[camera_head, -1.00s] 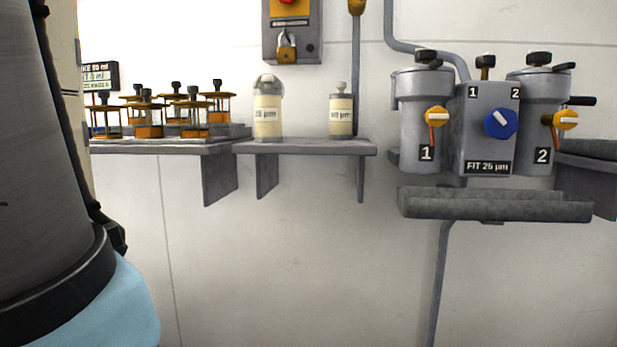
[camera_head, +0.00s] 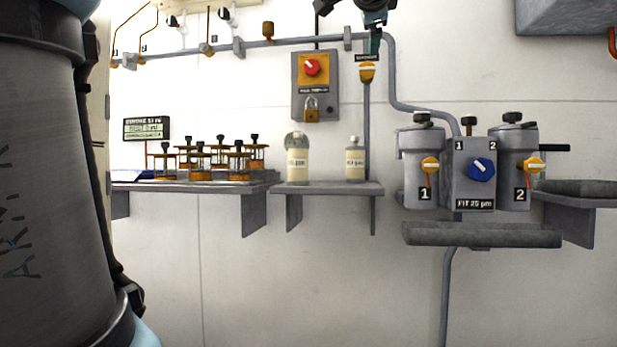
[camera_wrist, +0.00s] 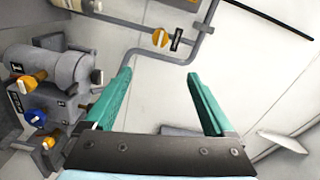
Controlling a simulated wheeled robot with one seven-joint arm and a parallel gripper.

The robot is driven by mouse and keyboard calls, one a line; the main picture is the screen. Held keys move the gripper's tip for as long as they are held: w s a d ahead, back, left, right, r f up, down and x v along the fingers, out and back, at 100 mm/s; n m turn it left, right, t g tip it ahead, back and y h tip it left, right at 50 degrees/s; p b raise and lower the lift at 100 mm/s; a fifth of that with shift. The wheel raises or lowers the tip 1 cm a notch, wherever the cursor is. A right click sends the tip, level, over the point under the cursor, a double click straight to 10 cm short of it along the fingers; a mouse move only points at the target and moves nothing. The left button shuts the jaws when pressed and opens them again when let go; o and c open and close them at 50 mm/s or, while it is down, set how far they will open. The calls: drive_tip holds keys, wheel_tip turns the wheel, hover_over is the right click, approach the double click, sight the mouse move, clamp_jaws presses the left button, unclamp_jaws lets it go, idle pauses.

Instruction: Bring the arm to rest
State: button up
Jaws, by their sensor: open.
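My gripper (camera_wrist: 155,97) fills the lower middle of the wrist view, its two green fingers spread wide with nothing between them. In the head view my gripper (camera_head: 374,28) shows at the top edge, above the yellow-handled valve and apart from everything, partly cut off by the frame. A large grey link of my arm covers the left of the head view.
On the wall are a twin filter unit (camera_head: 472,172) with a trough (camera_head: 482,235) below, a padlocked switch box (camera_head: 315,86), a yellow valve (camera_head: 367,70) and pipes. The lower wall is clear.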

drive_tip(key=w+a+f+n+g+y, duration=0.1)
drive_tip(key=w+a+f+n+g, duration=0.15)
drive_tip(key=f, duration=0.95)
drive_tip(key=w+a+f+n+g+y, duration=0.1)
drive_tip(key=w+a+f+n+g, duration=0.15)
drive_tip(key=f, duration=0.95)
drive_tip(key=w+a+f+n+g+y, duration=0.1)
drive_tip(key=a+f+n+g, duration=0.15)
drive_tip(key=f, duration=0.95)
drive_tip(key=s+a+f+n+g, duration=0.35)
drive_tip(key=s+f, duration=0.25)
drive_tip(key=f, duration=0.3)
drive_tip(key=s+a+f+n+g, duration=0.2)
drive_tip(key=s+a+f+n, duration=0.15)
drive_tip(key=s+f, duration=0.4)
drive_tip(key=s+a+f+n+g, duration=0.3)
drive_tip(key=s+a+f, duration=0.15)
drive_tip(key=f, duration=0.55)
wheel_tip(320, 180, up, 37)
drive_tip(key=w+p, duration=0.1)
drive_tip(key=p, duration=3.6)
drive_tip(key=shift+w+m, duration=0.15)
drive_tip(key=shift+m, duration=0.2)
drive_tip(key=shift+o, duration=0.2)
drive_tip(key=shift+r, duration=0.15)
drive_tip(key=shift+o, duration=0.7)
